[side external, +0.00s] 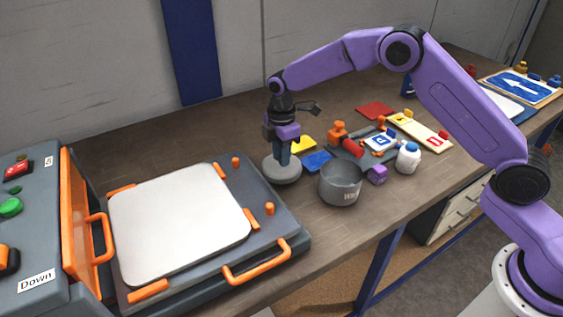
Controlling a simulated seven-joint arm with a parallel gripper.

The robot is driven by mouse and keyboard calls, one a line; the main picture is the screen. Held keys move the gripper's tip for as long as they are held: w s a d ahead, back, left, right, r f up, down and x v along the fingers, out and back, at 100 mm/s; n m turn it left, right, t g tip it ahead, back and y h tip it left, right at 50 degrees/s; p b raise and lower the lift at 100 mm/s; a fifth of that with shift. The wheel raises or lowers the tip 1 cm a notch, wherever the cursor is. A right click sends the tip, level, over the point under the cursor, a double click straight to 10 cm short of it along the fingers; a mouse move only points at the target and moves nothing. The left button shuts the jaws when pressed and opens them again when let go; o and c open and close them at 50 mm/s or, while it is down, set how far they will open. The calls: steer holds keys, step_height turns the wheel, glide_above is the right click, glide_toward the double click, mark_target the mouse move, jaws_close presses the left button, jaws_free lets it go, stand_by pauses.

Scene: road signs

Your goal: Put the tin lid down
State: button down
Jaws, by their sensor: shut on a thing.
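The tin lid (282,171) is a round grey disc just left of the grey tin (340,184), which is open at the top. My gripper (284,158) points down over the lid and is shut on it. The fingers hide the middle of the lid. The lid is low, at about table height; I cannot tell whether it touches the table.
A grey press bed with a white plate (180,225) and orange handles fills the left. A purple cube (376,174) and a white bottle (408,158) stand right of the tin. Coloured pieces and a grey tray lie behind.

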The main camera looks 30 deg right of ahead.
steer(key=shift+f, duration=1.5)
steer(key=shift+f, duration=0.15)
steer(key=c, duration=1)
jaws_free()
step_height(320, 180, up, 12)
steer(key=shift+r, duration=0.2)
